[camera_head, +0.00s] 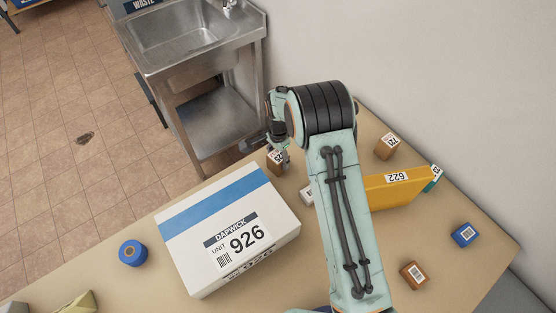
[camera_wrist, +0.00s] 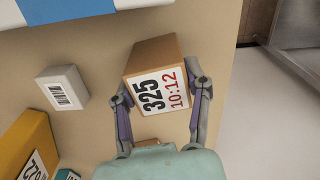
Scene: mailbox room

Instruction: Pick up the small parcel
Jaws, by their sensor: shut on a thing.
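A small brown parcel (camera_wrist: 158,75) with a white label reading 325 and 10:12 sits between my two fingers in the wrist view. My gripper (camera_wrist: 160,88) is shut on it, one finger along each side. In the head view the parcel (camera_head: 275,163) is at the table's far edge, partly hidden by my gripper (camera_head: 272,148). I cannot tell whether it touches the table or is slightly raised.
A large white and blue box (camera_head: 230,230) marked 926 lies left of my arm. A yellow box (camera_head: 396,186), a small white box (camera_wrist: 62,88), brown boxes (camera_head: 387,147) (camera_head: 414,274), a blue box (camera_head: 465,235) and a blue roll (camera_head: 132,253) are around. A steel sink (camera_head: 185,40) stands beyond the table.

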